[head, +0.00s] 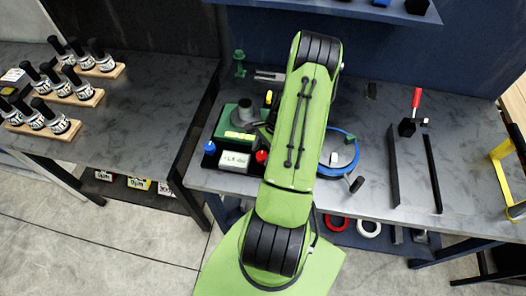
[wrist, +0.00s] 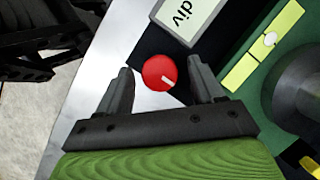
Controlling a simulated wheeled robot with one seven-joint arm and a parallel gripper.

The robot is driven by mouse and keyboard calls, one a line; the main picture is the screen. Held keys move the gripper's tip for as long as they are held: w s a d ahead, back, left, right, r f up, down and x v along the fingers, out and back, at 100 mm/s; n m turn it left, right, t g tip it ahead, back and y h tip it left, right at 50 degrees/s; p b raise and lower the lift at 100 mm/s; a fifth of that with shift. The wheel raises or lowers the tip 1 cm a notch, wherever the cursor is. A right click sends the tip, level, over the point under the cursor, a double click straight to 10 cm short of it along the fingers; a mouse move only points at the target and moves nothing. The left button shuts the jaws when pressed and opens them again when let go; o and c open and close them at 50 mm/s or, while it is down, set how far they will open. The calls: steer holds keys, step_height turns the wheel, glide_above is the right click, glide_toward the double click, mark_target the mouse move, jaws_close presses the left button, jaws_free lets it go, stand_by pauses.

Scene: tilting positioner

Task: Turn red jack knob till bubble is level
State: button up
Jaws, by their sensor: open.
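The red jack knob (wrist: 160,73) is round with a white pointer mark and sits between and just beyond the fingertips of my gripper (wrist: 160,78) in the wrist view. The gripper is open, one finger on each side of the knob, with no clear contact. In the head view the red knob (head: 261,157) stands at the front of the green positioner (head: 228,124), beside my arm. A yellow-green level vial (wrist: 262,47) lies on the green body, with a pale bubble (wrist: 270,39) toward its upper part. My gripper is hidden behind my arm in the head view.
A pale display box (head: 235,160) and a blue knob (head: 210,147) stand beside the red knob. A blue ring fixture (head: 350,163) is right of my arm. Black bars (head: 393,168) lie farther right. Bottles on wooden racks (head: 100,72) stand on the left table.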

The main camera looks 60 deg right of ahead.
steer(key=shift+c, duration=0.2)
steer(key=c, duration=1)
steer(key=shift+n, duration=0.3)
steer(key=n+b, duration=0.1)
steer(key=n+g+b, duration=0.1)
steer(key=n, duration=0.1)
steer(key=n+g+b, duration=0.1)
steer(key=n, duration=0.1)
steer(key=shift+w+f, duration=0.15)
steer(key=shift+w, duration=0.1)
steer(key=n+g+b, duration=0.1)
steer(key=n, duration=0.2)
steer(key=n+g+b, duration=0.1)
steer(key=n, duration=0.2)
steer(key=shift+w, duration=0.1)
steer(key=shift+h, duration=0.3)
steer(key=o, duration=1)
